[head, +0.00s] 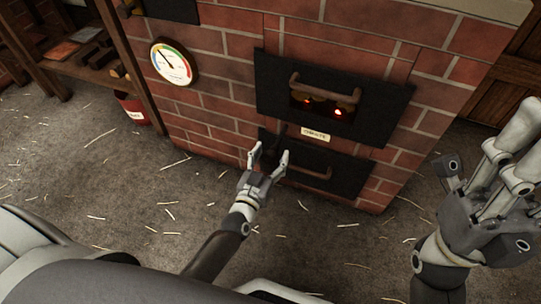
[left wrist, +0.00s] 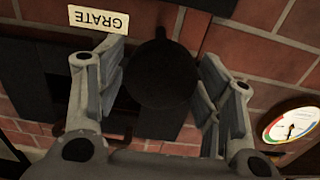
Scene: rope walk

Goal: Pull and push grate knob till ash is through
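The grate knob (left wrist: 163,75) is a round, dark knob in front of the brick stove, seen nearly end-on in the left wrist view. In the head view the dark knob (head: 270,154) shows only partly between the fingers of my left gripper (head: 269,156). That gripper is open, with one finger on each side of the knob; in the left wrist view (left wrist: 160,85) a gap shows on the left, and the right finger is very close. A GRATE label (head: 315,134) sits beside it. My right gripper (head: 490,165) is raised at the right, away from the stove; its opening is unclear.
Above the label is a black firebox door (head: 270,85) with a handle and glowing embers. A lower black door (head: 345,178) has its own handle. A gauge (head: 172,62) is on the bricks. A red bucket (head: 131,108) stands left by a shelf. Straw litters the open floor.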

